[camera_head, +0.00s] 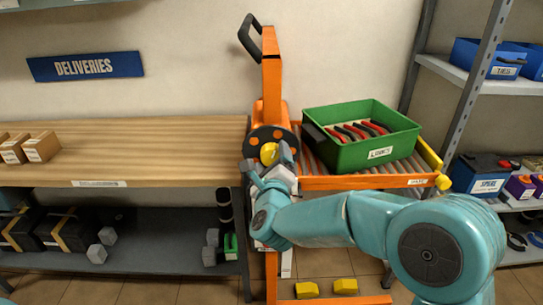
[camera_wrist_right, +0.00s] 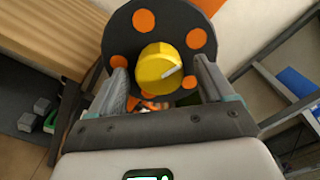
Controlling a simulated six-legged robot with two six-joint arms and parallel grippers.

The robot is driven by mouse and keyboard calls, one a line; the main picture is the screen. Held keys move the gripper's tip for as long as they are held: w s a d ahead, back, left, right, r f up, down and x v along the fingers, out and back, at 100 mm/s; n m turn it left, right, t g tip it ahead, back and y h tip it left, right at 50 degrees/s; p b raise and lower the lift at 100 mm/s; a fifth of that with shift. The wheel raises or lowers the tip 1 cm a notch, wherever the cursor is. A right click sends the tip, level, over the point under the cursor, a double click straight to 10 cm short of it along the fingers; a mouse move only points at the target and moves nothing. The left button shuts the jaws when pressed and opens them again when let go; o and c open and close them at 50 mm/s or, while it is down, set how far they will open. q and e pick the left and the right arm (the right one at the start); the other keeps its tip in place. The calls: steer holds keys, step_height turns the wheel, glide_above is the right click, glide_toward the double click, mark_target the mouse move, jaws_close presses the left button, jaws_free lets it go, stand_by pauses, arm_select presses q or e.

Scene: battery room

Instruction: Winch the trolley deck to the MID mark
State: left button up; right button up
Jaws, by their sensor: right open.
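The orange trolley (camera_head: 271,80) stands in the middle, with a black handle on top of its mast. Its dark winch disc (camera_head: 254,141) has orange spots and a yellow knob (camera_head: 269,153); the knob also shows in the right wrist view (camera_wrist_right: 158,68). The roller deck (camera_head: 330,183) extends right and carries a green bin (camera_head: 345,160) labelled LINKS. My right gripper (camera_head: 268,164) is open, with its fingers on either side of the knob; contact cannot be told. A pale strip (camera_head: 286,263) shows on the lower mast, partly hidden by my arm. No MID mark is readable. My left gripper is not in view.
A wooden bench (camera_head: 150,150) adjoins the trolley on the left, its top at about deck height. A grey shelf rack (camera_head: 470,80) with blue bins and a battery stands close on the right.

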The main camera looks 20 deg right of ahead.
steer(key=shift+w+d, duration=0.1)
steer(key=shift+w, duration=0.3)
steer(key=c, duration=1)
steer(key=shift+c, duration=0.2)
